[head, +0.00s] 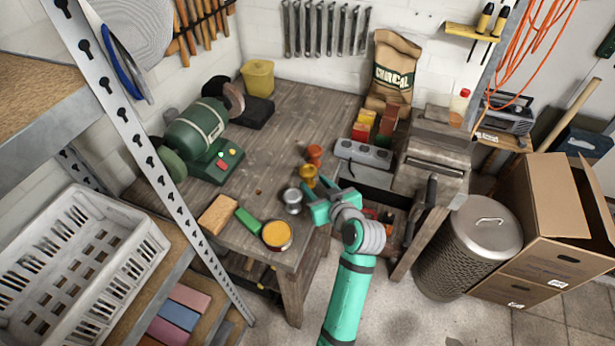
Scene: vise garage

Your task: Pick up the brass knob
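The brass knob (307,174) is a small golden, round-topped piece near the front right edge of the wooden workbench (285,125). An orange-brown knob (314,153) stands just behind it, and a silver knob (293,199) stands in front of it to the left. My gripper (321,202), teal at the end of my teal arm, is close by, just to the right of and in front of the brass knob. Part of the knob's lower right side is hard to see beside the gripper. The fingers are too small and partly hidden to show whether they are apart.
A yellow-topped round tin (277,235), a green block (248,220) and a tan block (218,214) lie along the bench front. A grey power strip (362,154) and a vise (432,165) are to the right. A green bench grinder (195,130) is at left. The bench middle is mostly clear.

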